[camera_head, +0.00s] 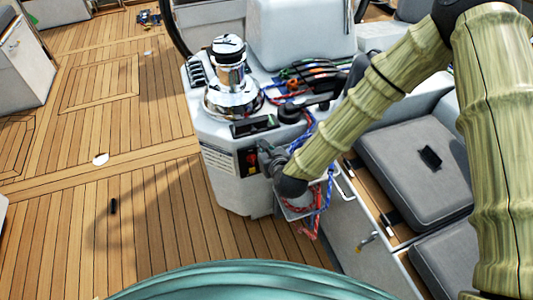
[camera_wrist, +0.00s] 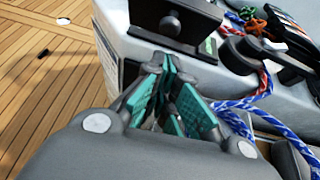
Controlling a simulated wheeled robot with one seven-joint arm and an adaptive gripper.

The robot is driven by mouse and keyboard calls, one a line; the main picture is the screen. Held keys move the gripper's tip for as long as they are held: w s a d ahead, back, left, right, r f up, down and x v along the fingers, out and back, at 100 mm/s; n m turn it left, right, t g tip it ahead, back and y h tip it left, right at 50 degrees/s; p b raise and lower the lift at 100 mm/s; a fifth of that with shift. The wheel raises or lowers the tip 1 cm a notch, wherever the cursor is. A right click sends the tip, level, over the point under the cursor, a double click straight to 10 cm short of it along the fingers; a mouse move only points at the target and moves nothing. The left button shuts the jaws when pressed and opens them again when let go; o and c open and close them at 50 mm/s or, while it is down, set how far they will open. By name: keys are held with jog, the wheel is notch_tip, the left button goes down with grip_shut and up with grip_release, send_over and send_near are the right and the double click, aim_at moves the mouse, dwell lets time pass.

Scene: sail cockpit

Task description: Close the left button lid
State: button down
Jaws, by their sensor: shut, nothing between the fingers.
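My gripper (camera_head: 267,152) is at the front face of the white winch console (camera_head: 232,190), just below its top edge. In the wrist view the teal-padded fingers (camera_wrist: 168,72) are together at the tips with nothing between them. A black box-like piece with a round knob (camera_wrist: 172,24) lies just beyond the tips. It also shows in the head view (camera_head: 250,127) on the console's top edge. A round black cover (camera_head: 290,114) sits to its right, also in the wrist view (camera_wrist: 240,52). I cannot tell for sure which piece is the left button lid.
A chrome winch (camera_head: 230,80) stands behind on the console. Coloured ropes (camera_head: 318,205) hang at the right of my gripper, near the grey seat cushions (camera_head: 412,160). A red and yellow panel (camera_head: 252,158) is on the console face. The wooden deck (camera_head: 130,200) is mostly clear.

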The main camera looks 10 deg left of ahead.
aim_at(252, 128)
jog(key=shift+w+a+r, duration=0.25)
jog(key=shift+w+a, duration=0.15)
jog(key=shift+w, duration=0.1)
jog(key=shift+w+a+r, duration=0.25)
jog(key=shift+w+a, duration=0.1)
jog(key=shift+w, duration=0.15)
jog(key=shift+r+p, duration=0.1)
jog(key=shift+p, duration=0.35)
jog(key=shift+w+r+g+p, duration=0.1)
jog(key=shift+r+g+p, duration=0.05)
jog(key=shift+g+p, duration=0.2)
